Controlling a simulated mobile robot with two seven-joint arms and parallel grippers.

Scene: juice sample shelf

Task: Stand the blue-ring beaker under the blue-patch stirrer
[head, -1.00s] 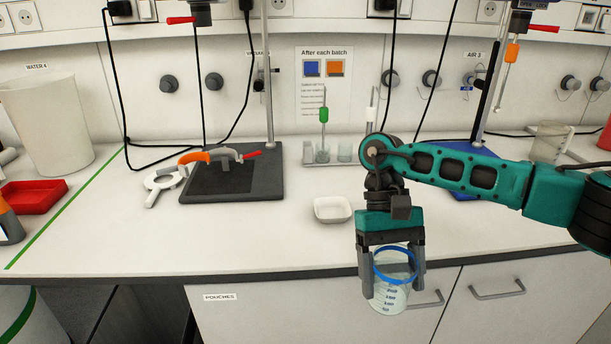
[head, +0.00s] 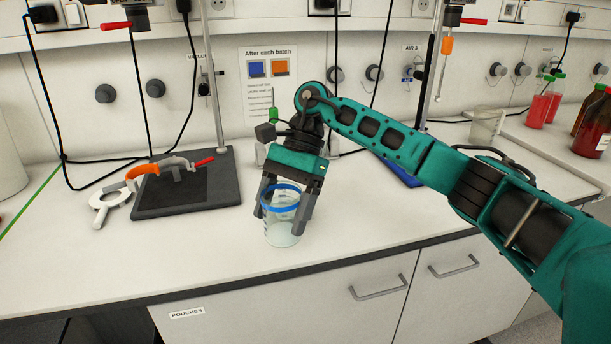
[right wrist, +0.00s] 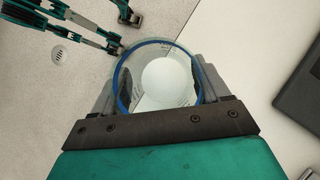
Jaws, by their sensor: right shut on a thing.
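The blue-ring beaker (head: 282,232) is clear, with a blue band near its rim and pale contents. My right gripper (head: 281,218) is shut on it, one finger on each side, and holds it nearly upright near the counter's front edge. The blue ring (right wrist: 122,92) shows between the fingers in the right wrist view. The blue-patch stirrer (head: 452,14) hangs from the right-hand stand, with a red lever. Its blue patch (head: 404,176) is mostly hidden behind my right arm. My left gripper does not show clearly in either view.
A clear beaker (head: 486,125), red bottles (head: 545,105) and brown bottles (head: 597,125) stand at right. The front left counter is clear.

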